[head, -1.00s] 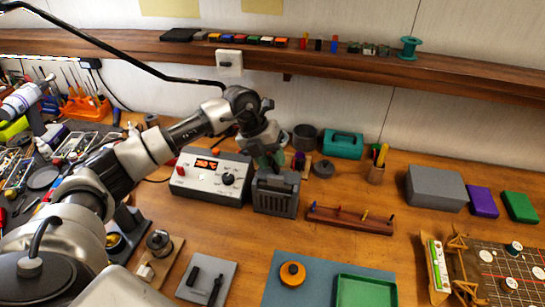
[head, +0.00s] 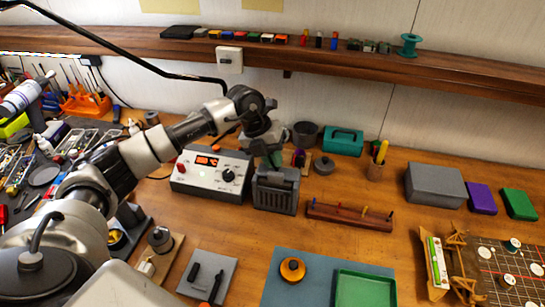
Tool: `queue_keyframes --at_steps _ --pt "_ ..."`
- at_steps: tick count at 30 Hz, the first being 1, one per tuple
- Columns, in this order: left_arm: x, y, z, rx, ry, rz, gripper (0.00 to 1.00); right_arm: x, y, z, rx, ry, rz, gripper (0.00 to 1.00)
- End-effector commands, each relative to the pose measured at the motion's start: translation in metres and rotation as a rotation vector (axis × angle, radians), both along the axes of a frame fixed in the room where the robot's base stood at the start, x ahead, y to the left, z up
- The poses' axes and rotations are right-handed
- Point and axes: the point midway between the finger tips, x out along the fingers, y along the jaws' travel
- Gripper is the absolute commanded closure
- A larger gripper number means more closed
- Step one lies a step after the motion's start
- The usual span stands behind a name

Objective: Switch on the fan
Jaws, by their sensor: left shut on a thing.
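The fan looks to be the dark grey slotted box (head: 275,192), upright on the wooden bench in the middle of the head view. My left gripper (head: 271,160) reaches down to the top rear of this box. Its greenish fingers are close together and shut at the box's top edge. The fingertips and the part between them are hidden, and no switch can be made out. I cannot tell whether the fan runs. My right gripper is not in view.
A white control station (head: 212,174) with a lit orange display stands just left of the box. A brown rack with pegs (head: 349,217) lies to its right. A grey pot (head: 305,135) and a teal toolbox (head: 343,142) are behind. A shelf (head: 400,66) runs along the wall.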

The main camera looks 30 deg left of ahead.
Motion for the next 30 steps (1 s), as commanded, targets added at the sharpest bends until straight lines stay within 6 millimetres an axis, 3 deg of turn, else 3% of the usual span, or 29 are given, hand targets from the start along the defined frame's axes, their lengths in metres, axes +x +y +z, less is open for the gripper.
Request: queue_keyframes --at_steps 12,30 --pt "0.004 -0.012 0.005 0.266 0.066 -0.002 1.0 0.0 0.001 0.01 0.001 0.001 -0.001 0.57" --pt "0.008 -0.03 0.001 0.706 0.179 0.0 1.0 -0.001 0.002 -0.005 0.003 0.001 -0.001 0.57"
